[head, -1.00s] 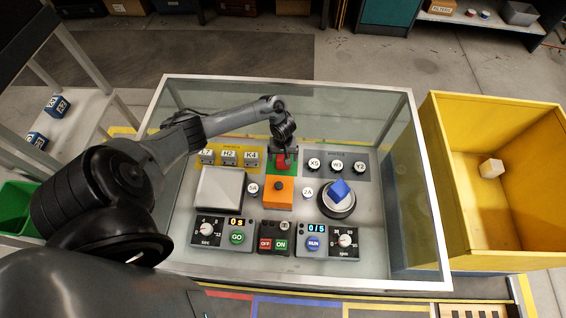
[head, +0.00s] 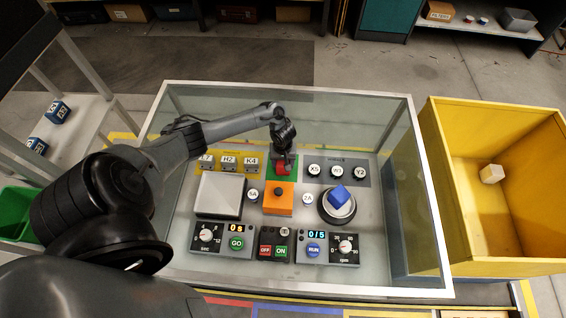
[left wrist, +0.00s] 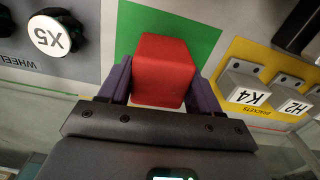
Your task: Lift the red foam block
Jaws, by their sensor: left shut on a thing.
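The red foam block (left wrist: 161,70) sits between the two fingers of my left gripper (left wrist: 160,85) in the left wrist view, with a finger against each side. In the head view the red block (head: 283,169) shows below the left gripper (head: 283,163), partly hidden by it, over the green patch (head: 291,178). The green patch (left wrist: 200,38) also shows behind the block in the left wrist view. I cannot tell whether the block touches the patch. My right gripper is not in view.
A glass-walled case with a metal rim (head: 290,90) surrounds the bench. Near the block stand an orange block (head: 278,203) with a dark knob, a blue cube (head: 339,196) on a round plate, a grey pad (head: 219,194) and labelled brackets (head: 229,163). A yellow bin (head: 460,215) stands right.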

